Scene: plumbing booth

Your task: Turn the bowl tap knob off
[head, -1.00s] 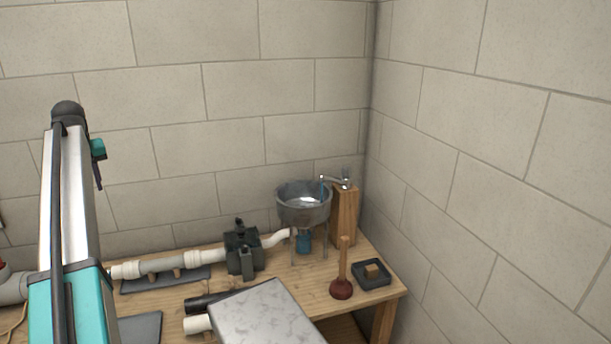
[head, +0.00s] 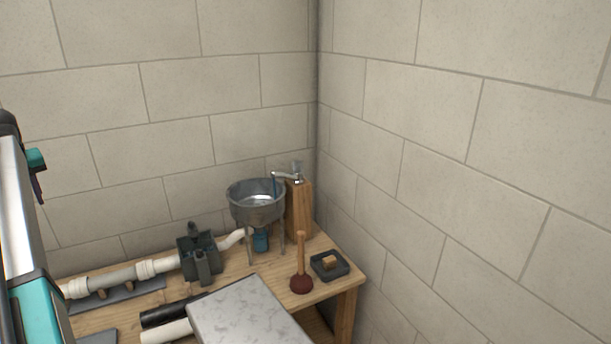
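The metal bowl (head: 257,208) stands on legs at the back right of the wooden bench. The tap (head: 287,176) sits on top of a wooden post (head: 299,210) beside the bowl, its spout reaching left over the bowl. A small grey knob (head: 297,166) shows on top of the tap. A thin blue streak, which looks like water, hangs from the spout into the bowl. My arm shows at the left edge, far from the tap. My gripper is not in view.
A plunger (head: 301,268) stands in front of the post, with a dark tray (head: 329,265) holding a tan block to its right. White pipes and a dark box (head: 199,252) lie left of the bowl. A grey slab (head: 248,316) is in front. Walls close the back and right.

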